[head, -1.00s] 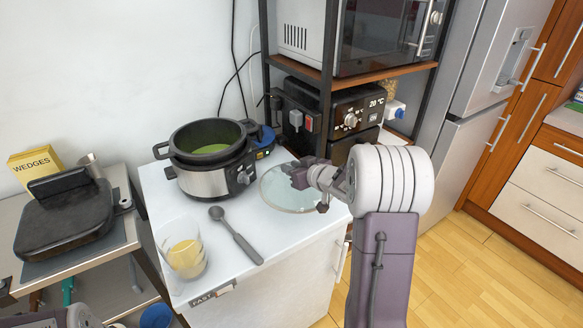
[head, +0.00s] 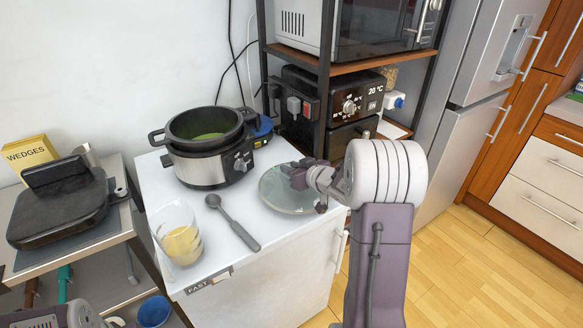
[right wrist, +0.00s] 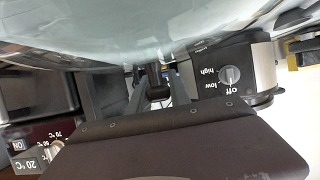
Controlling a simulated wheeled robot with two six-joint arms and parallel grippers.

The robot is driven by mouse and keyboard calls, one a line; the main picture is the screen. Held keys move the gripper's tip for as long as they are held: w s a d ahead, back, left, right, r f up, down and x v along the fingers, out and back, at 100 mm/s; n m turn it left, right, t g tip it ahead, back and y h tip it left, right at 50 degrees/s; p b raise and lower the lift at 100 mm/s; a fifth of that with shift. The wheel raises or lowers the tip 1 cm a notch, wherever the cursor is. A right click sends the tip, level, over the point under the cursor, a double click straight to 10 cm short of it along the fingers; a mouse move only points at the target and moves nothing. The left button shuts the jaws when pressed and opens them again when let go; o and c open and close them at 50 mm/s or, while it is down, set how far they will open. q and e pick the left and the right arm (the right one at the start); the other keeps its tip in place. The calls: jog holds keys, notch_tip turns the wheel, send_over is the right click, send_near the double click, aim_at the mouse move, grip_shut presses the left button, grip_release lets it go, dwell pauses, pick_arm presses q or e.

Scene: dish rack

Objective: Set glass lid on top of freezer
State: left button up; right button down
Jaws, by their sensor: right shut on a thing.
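The clear round glass lid (head: 283,199) is over the right part of the white freezer top (head: 243,205), right of the spoon and the cooker. I cannot tell whether it touches the surface or hangs slightly above it. My right gripper (head: 299,178) is shut on the lid from above. In the right wrist view the lid (right wrist: 150,30) fills the top of the picture, close to the gripper fingers (right wrist: 157,88). My left gripper is not in view; only part of my left arm shows at the lower left.
A black shelf (head: 330,75) with appliances rises behind. A side table with a dark grill (head: 60,205) is at the left.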

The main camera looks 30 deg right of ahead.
jog(key=shift+f+b, duration=0.5)
jog(key=shift+f, duration=0.2)
jog(key=shift+f, duration=0.2)
jog(key=c, duration=1.1)
grip_release()
jog(key=c, duration=0.4)
jog(key=shift+s, duration=0.1)
